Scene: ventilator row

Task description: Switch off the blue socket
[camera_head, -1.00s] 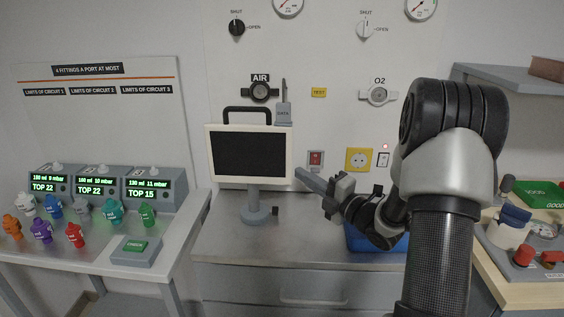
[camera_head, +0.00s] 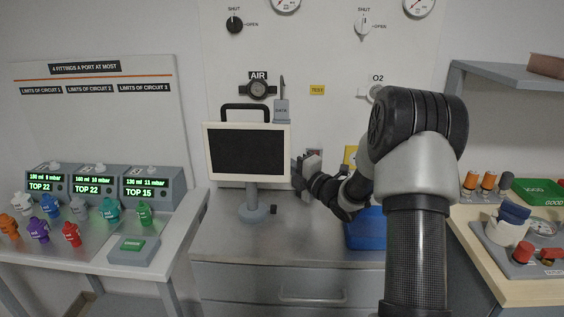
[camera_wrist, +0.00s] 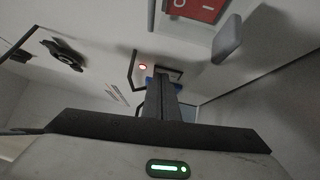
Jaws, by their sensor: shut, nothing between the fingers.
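My gripper (camera_head: 297,172) is shut and empty, in front of the wall beside the monitor's right edge. In the wrist view its dark shut fingers (camera_wrist: 162,98) point toward the wall. A red rocker switch (camera_wrist: 205,8) with white marks is at the top of the wrist view. A small lit red lamp (camera_wrist: 142,67) shows near the fingers, with a small switch plate (camera_wrist: 172,72) beside it. Small blue patches (camera_wrist: 178,88) show behind the fingers; I cannot tell whether they are the blue socket. A yellow socket (camera_head: 350,155) is mostly hidden behind my arm in the head view.
A monitor (camera_head: 246,152) stands on the counter, close left of my gripper. A blue bin (camera_head: 366,230) sits below my arm. A side table at left holds several coloured fittings (camera_head: 71,234). The counter front (camera_head: 285,262) is clear.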

